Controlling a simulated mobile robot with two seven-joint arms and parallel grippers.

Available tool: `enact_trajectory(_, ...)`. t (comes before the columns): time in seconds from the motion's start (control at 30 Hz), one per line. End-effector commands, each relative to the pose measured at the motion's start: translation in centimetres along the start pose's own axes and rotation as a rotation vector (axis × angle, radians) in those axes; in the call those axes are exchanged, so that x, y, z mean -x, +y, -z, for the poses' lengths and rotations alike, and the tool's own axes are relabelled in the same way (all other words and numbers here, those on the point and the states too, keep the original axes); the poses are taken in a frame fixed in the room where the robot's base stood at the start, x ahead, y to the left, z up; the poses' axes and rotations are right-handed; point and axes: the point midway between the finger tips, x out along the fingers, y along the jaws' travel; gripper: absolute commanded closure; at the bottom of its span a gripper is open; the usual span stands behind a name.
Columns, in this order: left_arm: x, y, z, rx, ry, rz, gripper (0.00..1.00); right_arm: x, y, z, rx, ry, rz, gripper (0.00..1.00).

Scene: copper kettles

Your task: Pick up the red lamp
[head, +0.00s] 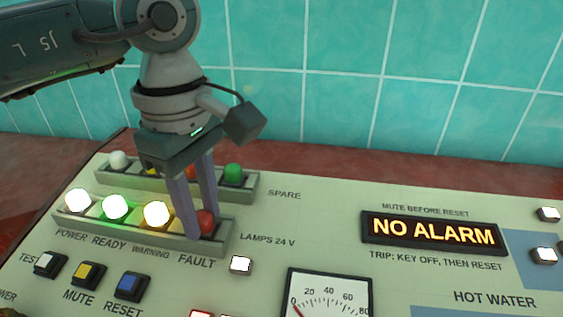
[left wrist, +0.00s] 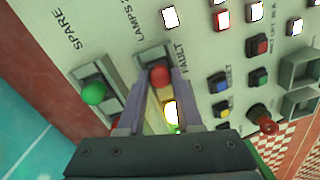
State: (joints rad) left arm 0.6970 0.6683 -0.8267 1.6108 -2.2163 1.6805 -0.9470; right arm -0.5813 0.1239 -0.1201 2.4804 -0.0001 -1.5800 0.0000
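The dull red lamp (head: 206,225) sits in the FAULT place at the right end of the front lamp rack (head: 130,232). It also shows in the left wrist view (left wrist: 159,76). My left gripper (head: 198,222) points down at it, fingers apart. In the left wrist view the fingers lie on either side of the lamp, with a gap visible. Another red lamp (head: 192,171) in the rear SPARE rack is mostly hidden behind my fingers. My right gripper is in neither view.
Lit white (head: 78,200), green (head: 115,207) and yellow (head: 158,214) lamps stand left of the red lamp in its rack. A green spare lamp (head: 233,174) stands behind. Buttons (head: 130,287) lie in front. A NO ALARM display (head: 431,233) stands to the right.

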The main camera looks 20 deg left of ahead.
Motion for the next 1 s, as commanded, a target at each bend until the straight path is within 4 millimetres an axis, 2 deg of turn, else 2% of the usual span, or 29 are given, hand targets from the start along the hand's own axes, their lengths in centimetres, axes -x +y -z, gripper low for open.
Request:
enact_trajectory(0.03, 0.0, 0.0, 0.0, 0.000, 0.000, 0.000, 0.73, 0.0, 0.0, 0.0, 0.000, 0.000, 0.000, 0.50)
enact_trajectory(0.2, 0.0, 0.0, 0.0, 0.000, 0.000, 0.000, 0.92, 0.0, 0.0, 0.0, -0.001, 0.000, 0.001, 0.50)
enact_trajectory(0.3, 0.0, 0.0, 0.0, 0.000, 0.000, 0.000, 1.00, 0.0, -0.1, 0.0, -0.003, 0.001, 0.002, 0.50)
enact_trajectory(0.77, 0.3, 0.1, 0.0, 0.000, -0.001, -0.001, 1.00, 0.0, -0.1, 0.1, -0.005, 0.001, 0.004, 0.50)
enact_trajectory(0.87, 1.0, 0.1, 0.0, 0.000, -0.001, -0.004, 1.00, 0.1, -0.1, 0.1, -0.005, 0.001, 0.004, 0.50)
enact_trajectory(1.0, 3.2, 0.1, 0.1, -0.001, 0.002, -0.006, 1.00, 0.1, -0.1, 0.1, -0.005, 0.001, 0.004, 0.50)
